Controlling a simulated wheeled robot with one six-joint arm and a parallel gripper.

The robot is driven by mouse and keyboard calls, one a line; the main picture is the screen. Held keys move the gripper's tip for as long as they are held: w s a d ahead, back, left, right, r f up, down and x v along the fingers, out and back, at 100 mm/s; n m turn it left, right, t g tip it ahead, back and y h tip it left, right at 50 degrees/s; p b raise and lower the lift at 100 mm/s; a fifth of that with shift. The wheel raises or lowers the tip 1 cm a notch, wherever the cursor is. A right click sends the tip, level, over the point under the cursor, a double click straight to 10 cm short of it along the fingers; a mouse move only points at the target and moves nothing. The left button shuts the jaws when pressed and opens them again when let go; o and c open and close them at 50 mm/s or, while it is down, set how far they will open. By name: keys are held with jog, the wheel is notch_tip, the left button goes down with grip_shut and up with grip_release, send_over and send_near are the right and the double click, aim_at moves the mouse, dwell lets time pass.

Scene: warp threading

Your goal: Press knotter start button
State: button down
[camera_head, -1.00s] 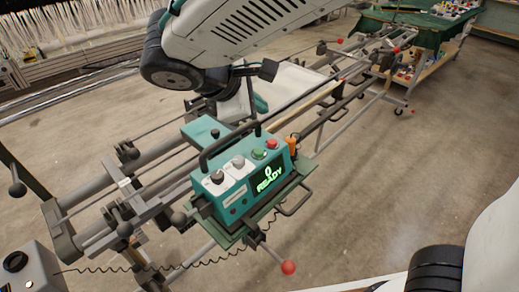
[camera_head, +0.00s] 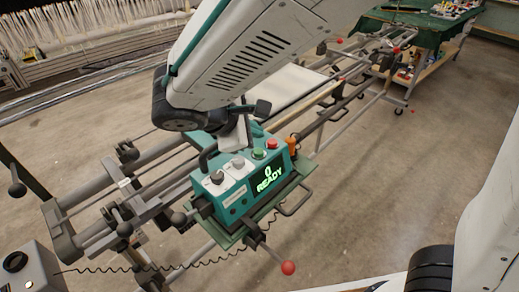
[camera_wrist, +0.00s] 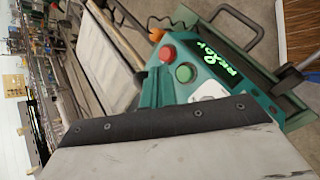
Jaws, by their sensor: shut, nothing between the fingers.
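The knotter (camera_head: 235,190) is a teal box with a black carrying handle and a lit display (camera_head: 268,178) reading "0 READY". A green button (camera_head: 258,154) and a red button (camera_head: 272,143) stand on its top; the wrist view also shows the green button (camera_wrist: 185,73) and red button (camera_wrist: 167,53). My gripper (camera_head: 238,136) is shut and empty, just behind and above the knotter's top, close to the green button. It appears apart from the button.
The knotter sits on a frame of rails (camera_head: 100,215) with clamps and knobs. A red-balled lever (camera_head: 288,267) sticks out in front. An orange part (camera_head: 292,146) stands beside the red button. A grey box (camera_head: 28,270) with a coiled cord is at lower left.

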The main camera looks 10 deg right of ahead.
aim_at(255, 154)
jog(key=shift+f, duration=1.2)
jog(key=shift+f, duration=0.1)
dwell(1.1)
jog(key=shift+f, duration=0.3)
